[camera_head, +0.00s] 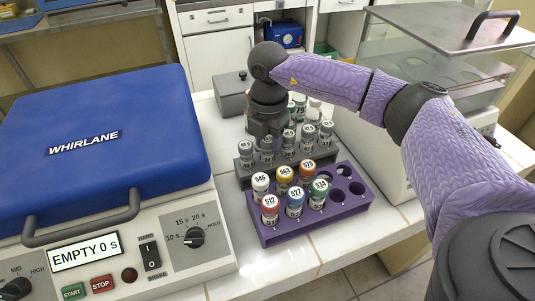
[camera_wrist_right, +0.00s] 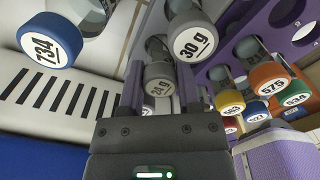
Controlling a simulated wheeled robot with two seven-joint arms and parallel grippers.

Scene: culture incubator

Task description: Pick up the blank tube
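My right gripper (camera_head: 265,137) points down at the back of the grey rack (camera_head: 243,180), among its grey-capped tubes. Another grey-capped tube (camera_wrist_right: 194,42) marked "30 g" stands just beyond. I cannot tell which tube is the blank one, as several labels are small or hidden by the gripper. My left gripper is out of view.
A purple rack (camera_head: 268,238) in front holds numbered tubes with coloured caps and has empty holes at right. A blue-lidded centrifuge (camera_head: 100,120) stands at left. A blue-capped tube (camera_wrist_right: 52,40) marked "734" and a grey box (camera_head: 232,95) are nearby.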

